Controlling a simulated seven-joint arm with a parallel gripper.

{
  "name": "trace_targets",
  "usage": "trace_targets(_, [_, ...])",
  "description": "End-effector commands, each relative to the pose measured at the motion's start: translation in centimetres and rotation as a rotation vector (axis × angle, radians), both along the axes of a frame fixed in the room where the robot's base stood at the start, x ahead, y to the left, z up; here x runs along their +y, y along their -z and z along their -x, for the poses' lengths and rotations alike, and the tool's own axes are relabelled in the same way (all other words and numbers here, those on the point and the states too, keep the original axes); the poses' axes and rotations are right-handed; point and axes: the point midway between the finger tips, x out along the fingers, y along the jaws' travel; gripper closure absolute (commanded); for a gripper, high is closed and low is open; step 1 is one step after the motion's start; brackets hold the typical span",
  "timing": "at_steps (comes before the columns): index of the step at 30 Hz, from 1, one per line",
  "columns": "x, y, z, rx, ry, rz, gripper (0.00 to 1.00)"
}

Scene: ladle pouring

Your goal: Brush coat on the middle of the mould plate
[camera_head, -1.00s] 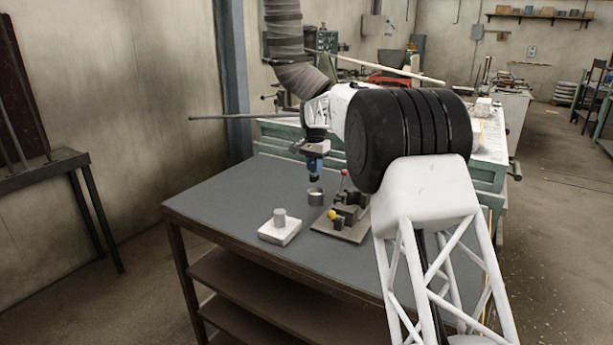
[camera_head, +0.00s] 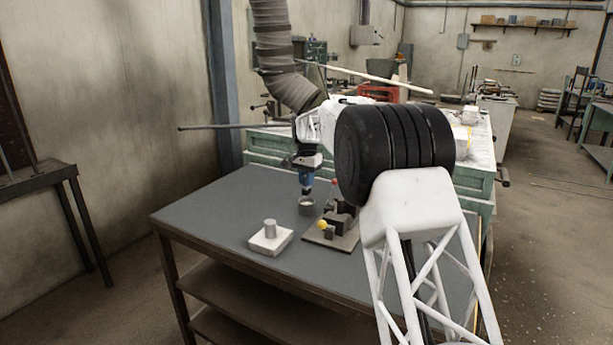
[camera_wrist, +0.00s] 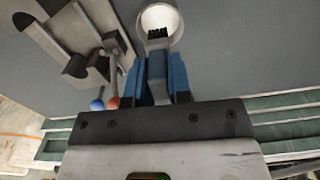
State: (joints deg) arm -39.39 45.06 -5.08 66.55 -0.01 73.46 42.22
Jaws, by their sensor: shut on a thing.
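My gripper (camera_head: 306,190) points down over a small grey cup (camera_head: 306,207) on the dark table. In the wrist view its blue fingers (camera_wrist: 160,66) are shut on a brush, whose grey handle (camera_wrist: 158,88) sits between them. The brush's dark bristles (camera_wrist: 158,33) are at the near side of the cup's round opening (camera_wrist: 161,15). Whether they touch the cup's inside I cannot tell. A flat plate (camera_head: 322,240) with dark blocks, likely the mould plate, lies just right of the cup. It also shows in the wrist view (camera_wrist: 85,40), top left; its middle is partly hidden in the head view.
A pale block (camera_head: 284,243) with a grey cylinder (camera_head: 269,229) stands left of the plate. Lever knobs, red (camera_head: 333,182) and yellow (camera_head: 322,225), rise by the plate. The table's left part (camera_head: 215,212) is clear. A green bench (camera_head: 262,147) stands behind.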

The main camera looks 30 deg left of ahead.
Motion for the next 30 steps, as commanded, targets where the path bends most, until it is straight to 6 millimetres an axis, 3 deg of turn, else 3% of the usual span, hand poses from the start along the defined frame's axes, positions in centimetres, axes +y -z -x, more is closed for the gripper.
trace_targets(10, [0.0,1.4,0.0,0.0,0.0,0.0,1.0])
trace_targets(30, [0.0,1.3,0.0,-0.001,0.0,-0.001,1.0])
